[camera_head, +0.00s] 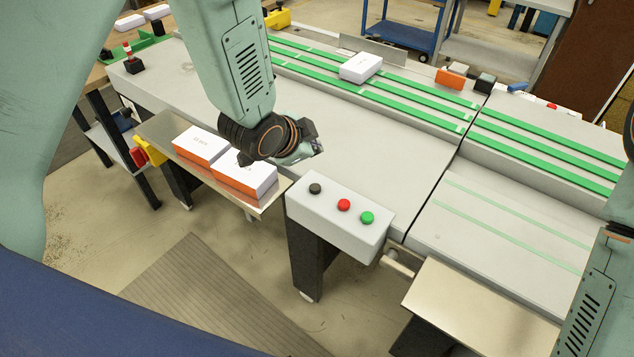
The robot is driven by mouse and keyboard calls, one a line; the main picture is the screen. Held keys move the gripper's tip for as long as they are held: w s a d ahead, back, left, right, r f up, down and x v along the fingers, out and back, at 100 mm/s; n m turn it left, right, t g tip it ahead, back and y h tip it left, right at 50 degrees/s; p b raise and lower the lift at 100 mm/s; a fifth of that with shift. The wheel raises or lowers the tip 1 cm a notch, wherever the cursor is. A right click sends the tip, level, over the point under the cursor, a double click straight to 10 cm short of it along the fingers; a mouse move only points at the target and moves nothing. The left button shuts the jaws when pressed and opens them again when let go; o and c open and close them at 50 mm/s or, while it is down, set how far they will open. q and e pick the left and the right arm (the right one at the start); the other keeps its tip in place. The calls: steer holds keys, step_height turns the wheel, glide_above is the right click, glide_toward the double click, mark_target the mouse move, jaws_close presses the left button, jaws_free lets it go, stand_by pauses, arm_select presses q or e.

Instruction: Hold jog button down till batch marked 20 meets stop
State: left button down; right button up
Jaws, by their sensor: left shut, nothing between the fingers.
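A pale control box (335,222) at the front edge of the machine carries a black button (315,188), a red button (344,205) and a green button (367,218). I cannot read which is the jog button. A white batch (360,67) lies on the green belts (410,107) at the back; no number is legible on it. My left gripper (313,152) is shut and empty, above the grey bed, behind the control box and apart from the buttons. My right arm shows at the right edge; its gripper is out of view.
A metal shelf (160,127) at left holds two white-and-orange stacks (200,147), one partly behind my left wrist. Orange (449,79) and black (485,83) blocks stand at the belts' far side. A bare metal plate (470,305) lies front right.

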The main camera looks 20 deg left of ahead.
arm_select(q)
steer(key=b, duration=0.4)
glide_above(313, 189)
step_height(313, 189, down, 4)
step_height(313, 189, down, 4)
steer(key=b, duration=0.2)
steer(key=shift+w+f+b, duration=0.1)
steer(key=shift+f+b, duration=0.15)
steer(key=shift+b, duration=0.15)
steer(key=shift+f, duration=0.25)
steer(key=shift+s+d+b, duration=0.1)
steer(key=shift+s+b, duration=0.1)
steer(key=shift+b, duration=0.1)
steer(key=shift+w+f, duration=0.1)
steer(key=shift+w, duration=0.05)
